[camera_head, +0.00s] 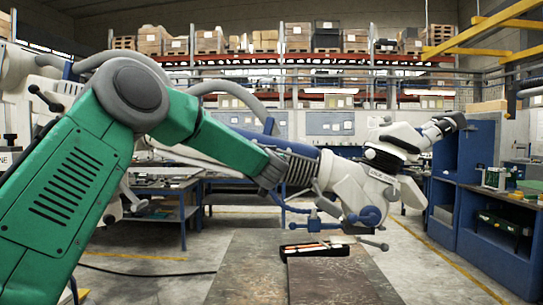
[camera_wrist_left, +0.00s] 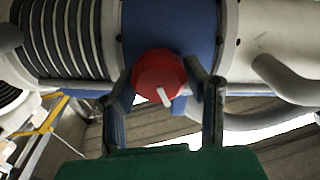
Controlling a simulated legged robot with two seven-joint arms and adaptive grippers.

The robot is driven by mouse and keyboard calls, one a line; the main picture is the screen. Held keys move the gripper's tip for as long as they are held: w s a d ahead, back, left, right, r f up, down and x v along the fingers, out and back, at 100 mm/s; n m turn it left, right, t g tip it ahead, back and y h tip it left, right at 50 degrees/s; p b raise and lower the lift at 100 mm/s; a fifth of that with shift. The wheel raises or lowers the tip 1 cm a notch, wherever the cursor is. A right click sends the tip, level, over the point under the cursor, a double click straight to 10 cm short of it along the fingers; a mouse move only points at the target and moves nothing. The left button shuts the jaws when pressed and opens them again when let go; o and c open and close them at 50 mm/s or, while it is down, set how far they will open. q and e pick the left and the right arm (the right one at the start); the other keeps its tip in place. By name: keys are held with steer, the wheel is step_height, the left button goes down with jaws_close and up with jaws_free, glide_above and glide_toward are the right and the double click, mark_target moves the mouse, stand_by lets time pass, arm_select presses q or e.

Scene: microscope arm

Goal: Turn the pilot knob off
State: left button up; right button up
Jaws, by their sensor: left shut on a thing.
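The pilot knob (camera_wrist_left: 158,72) is a round red knob with a white pointer, on a blue band of the microscope arm (camera_wrist_left: 180,35) in the left wrist view. Its pointer is directed down and slightly right. My left gripper (camera_wrist_left: 163,82) has one dark finger on each side of the knob and is shut on it. In the head view my green left arm comes in from the left and meets the microscope arm (camera_head: 345,182) beside its ribbed sleeve. The knob and my left fingertips cannot be made out there. My right gripper is not in view.
A grey cable (camera_wrist_left: 285,85) curves off the arm at the right of the wrist view. A brown table (camera_head: 335,280) with a black tray (camera_head: 300,250) stands below the microscope head. Blue workbenches (camera_head: 485,235) stand at right, and shelves of boxes (camera_head: 290,55) at the back.

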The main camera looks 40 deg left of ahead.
arm_select(q)
steer(key=shift+m+p, duration=0.6)
steer(key=shift+p, duration=0.2)
steer(key=shift+f, duration=0.2)
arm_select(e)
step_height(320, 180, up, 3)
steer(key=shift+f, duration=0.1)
arm_select(q)
steer(key=shift+f, duration=0.1)
steer(key=o, duration=1.1)
steer(key=shift+o, duration=0.2)
steer(key=shift+w+a+f, duration=0.1)
steer(key=shift+w+a, duration=0.1)
steer(key=shift+w, duration=0.05)
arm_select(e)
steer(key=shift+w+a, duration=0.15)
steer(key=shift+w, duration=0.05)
